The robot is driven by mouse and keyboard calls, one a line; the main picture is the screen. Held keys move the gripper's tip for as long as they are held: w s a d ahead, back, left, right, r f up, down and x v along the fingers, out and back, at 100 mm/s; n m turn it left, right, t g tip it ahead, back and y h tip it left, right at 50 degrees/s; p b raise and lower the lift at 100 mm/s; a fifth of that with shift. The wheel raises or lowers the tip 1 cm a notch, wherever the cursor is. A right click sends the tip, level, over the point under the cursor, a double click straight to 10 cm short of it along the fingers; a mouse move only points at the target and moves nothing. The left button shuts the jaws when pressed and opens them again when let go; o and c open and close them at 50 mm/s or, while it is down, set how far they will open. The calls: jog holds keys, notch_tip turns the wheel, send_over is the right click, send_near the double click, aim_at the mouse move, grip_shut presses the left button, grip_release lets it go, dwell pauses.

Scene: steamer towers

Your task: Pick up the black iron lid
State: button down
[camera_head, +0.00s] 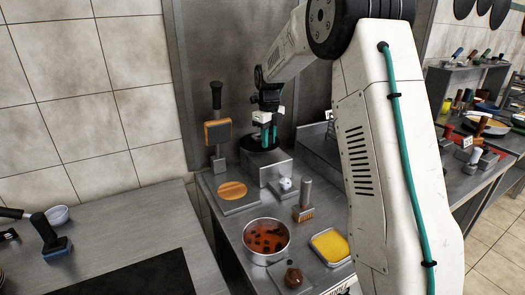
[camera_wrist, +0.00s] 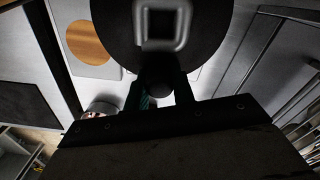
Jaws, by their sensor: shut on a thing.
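The black iron lid (camera_head: 251,144) is a flat dark disc at the top of a grey metal box (camera_head: 266,166) by the back wall. I cannot tell whether it touches the box. In the wrist view the lid (camera_wrist: 214,22) fills the upper middle, with a pale square outline on it. My gripper (camera_head: 268,136), with teal fingers, is directly above the lid and shut on its dark knob. In the wrist view my gripper (camera_wrist: 160,88) closes around the knob from both sides; the contact is in shadow.
A wooden disc on a pale board (camera_head: 232,190) lies front left of the box. An orange-headed tool (camera_head: 217,131) stands left.

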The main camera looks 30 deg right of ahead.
jog(key=shift+r, duration=1.75)
